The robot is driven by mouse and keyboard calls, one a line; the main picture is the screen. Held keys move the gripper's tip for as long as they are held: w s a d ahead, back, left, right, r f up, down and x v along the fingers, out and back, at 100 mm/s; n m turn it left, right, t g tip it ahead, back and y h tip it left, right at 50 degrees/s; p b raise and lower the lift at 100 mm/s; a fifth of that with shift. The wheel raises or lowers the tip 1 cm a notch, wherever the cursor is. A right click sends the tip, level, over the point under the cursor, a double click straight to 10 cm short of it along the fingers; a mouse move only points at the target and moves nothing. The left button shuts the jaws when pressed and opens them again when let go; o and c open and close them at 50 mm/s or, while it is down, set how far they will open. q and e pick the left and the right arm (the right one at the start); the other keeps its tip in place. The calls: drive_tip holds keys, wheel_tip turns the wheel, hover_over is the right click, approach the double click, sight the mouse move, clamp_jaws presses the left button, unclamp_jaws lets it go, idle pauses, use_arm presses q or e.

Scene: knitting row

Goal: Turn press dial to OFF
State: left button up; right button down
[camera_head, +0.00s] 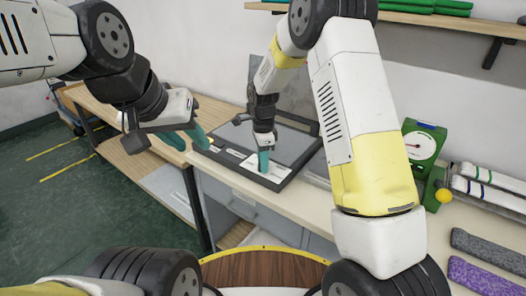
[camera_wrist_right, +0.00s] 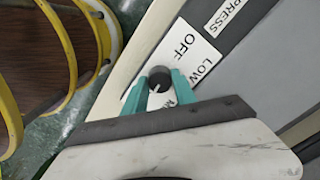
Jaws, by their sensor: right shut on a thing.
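The press (camera_head: 285,177) is a dark flat unit on the bench, with a white label plate on its front. In the right wrist view the label plate (camera_wrist_right: 186,48) reads OFF and LOW, with part of another word below. The dial (camera_wrist_right: 160,78) is a small dark round knob beside it. My right gripper (camera_wrist_right: 160,88) has its teal fingers closed on the two sides of the dial; in the head view it (camera_head: 264,160) points down at the press front. The dial's pointer setting is not clear. My left gripper (camera_head: 186,138) is open and empty, left of the press.
White rolls (camera_head: 490,190) and grey and purple knitted pieces (camera_head: 488,250) lie further right. A shelf (camera_head: 450,20) is on the wall above.

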drive_tip(key=n, duration=0.9)
drive_tip(key=shift+r, duration=0.1)
drive_tip(key=n, duration=0.5)
drive_tip(key=shift+w, duration=0.1)
drive_tip(key=n, duration=0.4)
drive_tip(key=shift+n, duration=0.3)
drive_tip(key=n, duration=1.2)
drive_tip(key=shift+n, duration=2.1)
